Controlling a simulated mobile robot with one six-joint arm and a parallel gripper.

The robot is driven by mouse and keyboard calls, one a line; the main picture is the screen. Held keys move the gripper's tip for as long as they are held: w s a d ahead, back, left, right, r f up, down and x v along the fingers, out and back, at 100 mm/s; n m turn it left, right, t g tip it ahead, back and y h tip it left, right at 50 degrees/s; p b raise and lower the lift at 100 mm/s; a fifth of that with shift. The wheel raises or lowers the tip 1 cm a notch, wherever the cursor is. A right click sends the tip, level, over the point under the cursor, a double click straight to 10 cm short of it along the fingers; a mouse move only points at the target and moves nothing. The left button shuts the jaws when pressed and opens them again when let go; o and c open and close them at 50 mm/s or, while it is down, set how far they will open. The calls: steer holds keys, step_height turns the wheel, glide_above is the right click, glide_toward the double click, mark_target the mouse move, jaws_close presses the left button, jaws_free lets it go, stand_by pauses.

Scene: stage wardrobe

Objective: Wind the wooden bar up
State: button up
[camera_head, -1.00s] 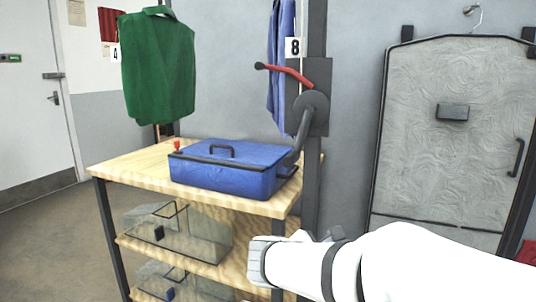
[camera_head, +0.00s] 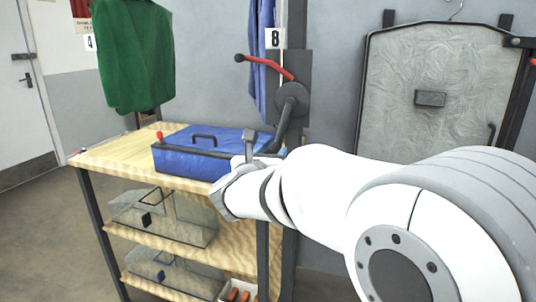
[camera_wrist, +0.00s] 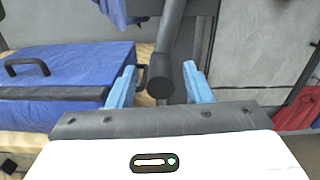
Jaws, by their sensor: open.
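A dark winding mechanism with a round hub (camera_head: 292,100) is mounted on the post below the number 8 tag. A dark grey crank arm (camera_head: 281,134) hangs from the hub, and a red lever (camera_head: 270,66) with a black knob slants across above it. In the wrist view, the rounded end of a dark handle (camera_wrist: 160,75) sits between the two blue fingers of my gripper (camera_wrist: 160,82), with gaps on both sides. My gripper is open. In the head view, my wrist hides the lower end of the crank. I see no wooden bar.
A blue case (camera_head: 205,150) lies on the wooden shelf top (camera_head: 110,152), close left of my gripper. Clear boxes (camera_head: 165,218) stand on the shelf below. A green garment (camera_head: 133,55) hangs behind, and a grey panel (camera_head: 430,75) stands at right.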

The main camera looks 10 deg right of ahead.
steer(key=shift+w+d, duration=0.3)
steer(key=shift+w, duration=0.2)
jaws_close()
stand_by(0.3)
